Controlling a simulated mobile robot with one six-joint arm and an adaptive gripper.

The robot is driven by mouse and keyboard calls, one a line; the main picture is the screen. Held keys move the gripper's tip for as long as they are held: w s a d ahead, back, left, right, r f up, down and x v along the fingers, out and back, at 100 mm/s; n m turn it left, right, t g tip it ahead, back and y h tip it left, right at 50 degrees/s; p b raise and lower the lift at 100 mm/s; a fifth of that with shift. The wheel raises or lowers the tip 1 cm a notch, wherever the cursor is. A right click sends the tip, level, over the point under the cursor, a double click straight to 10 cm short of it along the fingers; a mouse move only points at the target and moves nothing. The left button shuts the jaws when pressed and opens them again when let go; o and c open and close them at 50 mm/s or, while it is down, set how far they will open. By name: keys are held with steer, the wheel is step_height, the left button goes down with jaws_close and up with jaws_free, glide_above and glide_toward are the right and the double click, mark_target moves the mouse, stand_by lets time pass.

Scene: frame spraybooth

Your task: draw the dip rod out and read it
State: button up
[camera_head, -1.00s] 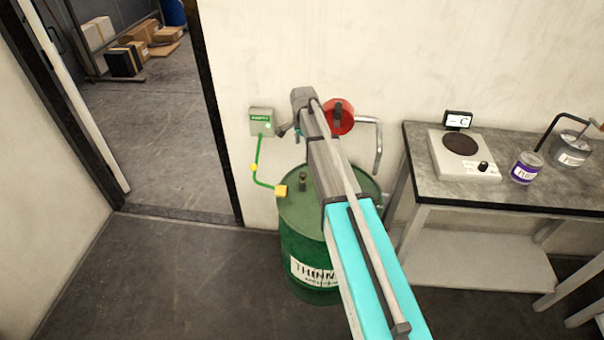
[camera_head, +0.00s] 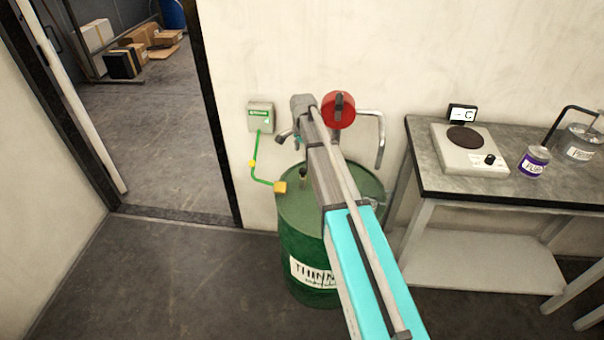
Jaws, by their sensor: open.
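The green thinner drum (camera_head: 300,240) stands against the wall, partly hidden by my arm. A short dark upright piece (camera_head: 303,174), perhaps the top of the dip rod, stands on the drum lid, left of my arm. No drawn rod or scale marks are visible. My arm reaches over the drum, and its far end is above and behind the lid. A small grey part of my gripper (camera_head: 286,136) shows left of the arm's end, in the air, apart from the dark piece. The rest is hidden by the arm. The gripper is open and nothing shows in it.
A red round pump (camera_head: 338,111) with a grey bent pipe (camera_head: 381,140) is behind my arm. A green cable runs from the wall box (camera_head: 260,117) to a yellow clamp (camera_head: 280,187) on the drum rim. A bench (camera_head: 455,192) with scale and cans stands right. Floor left is clear.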

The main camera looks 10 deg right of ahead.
mark_target(302, 170)
steer(key=shift+f+b, duration=3.9)
steer(key=shift+f, duration=0.3)
jaws_close()
steer(key=shift+a, duration=0.1)
